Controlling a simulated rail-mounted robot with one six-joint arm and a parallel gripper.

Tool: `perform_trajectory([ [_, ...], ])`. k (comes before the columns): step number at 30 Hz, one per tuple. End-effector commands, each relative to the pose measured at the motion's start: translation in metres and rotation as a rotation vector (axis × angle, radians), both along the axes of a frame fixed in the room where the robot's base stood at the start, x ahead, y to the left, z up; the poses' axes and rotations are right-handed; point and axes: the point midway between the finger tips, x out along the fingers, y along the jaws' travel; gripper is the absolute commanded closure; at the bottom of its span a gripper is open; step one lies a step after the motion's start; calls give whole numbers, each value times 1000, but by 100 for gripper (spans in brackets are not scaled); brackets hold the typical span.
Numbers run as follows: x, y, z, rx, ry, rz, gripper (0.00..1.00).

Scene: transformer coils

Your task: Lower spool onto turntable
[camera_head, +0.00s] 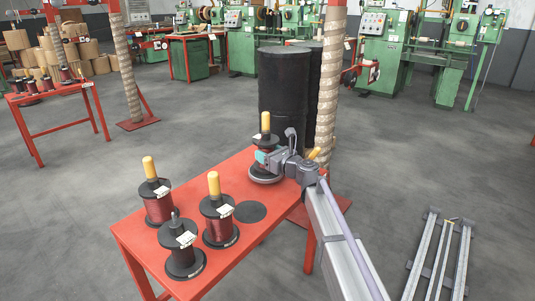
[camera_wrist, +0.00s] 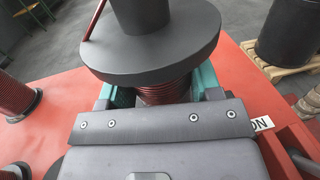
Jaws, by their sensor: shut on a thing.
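My gripper (camera_head: 264,157) is at the far end of the red table, shut on a spool (camera_head: 266,137) with a dark upper flange and a yellow handle on top. In the wrist view, the teal fingers of my gripper (camera_wrist: 160,90) are on either side of the spool's copper-red winding, under its wide dark flange (camera_wrist: 150,50). The turntable (camera_head: 265,179), a grey round disc, is directly below the spool. The spool looks upright. My gripper hides its lower part, so I cannot tell whether it touches the turntable.
Several copper-wound spools (camera_head: 219,221) stand at the near left of the red table (camera_head: 145,228). A flat black disc (camera_head: 250,211) lies between them and the turntable. Black drums (camera_head: 284,95) and a wrapped post (camera_head: 331,80) stand close behind the table.

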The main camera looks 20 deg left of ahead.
Motion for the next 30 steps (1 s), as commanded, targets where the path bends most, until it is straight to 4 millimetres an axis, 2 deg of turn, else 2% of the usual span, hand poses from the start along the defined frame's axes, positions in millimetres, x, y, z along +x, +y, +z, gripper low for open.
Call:
perform_trajectory([
  [19,0,0,-8,0,0,0,69],
  [20,0,0,-8,0,0,0,41],
  [27,0,0,-8,0,0,0,18],
  [30,0,0,-8,0,0,0,12],
])
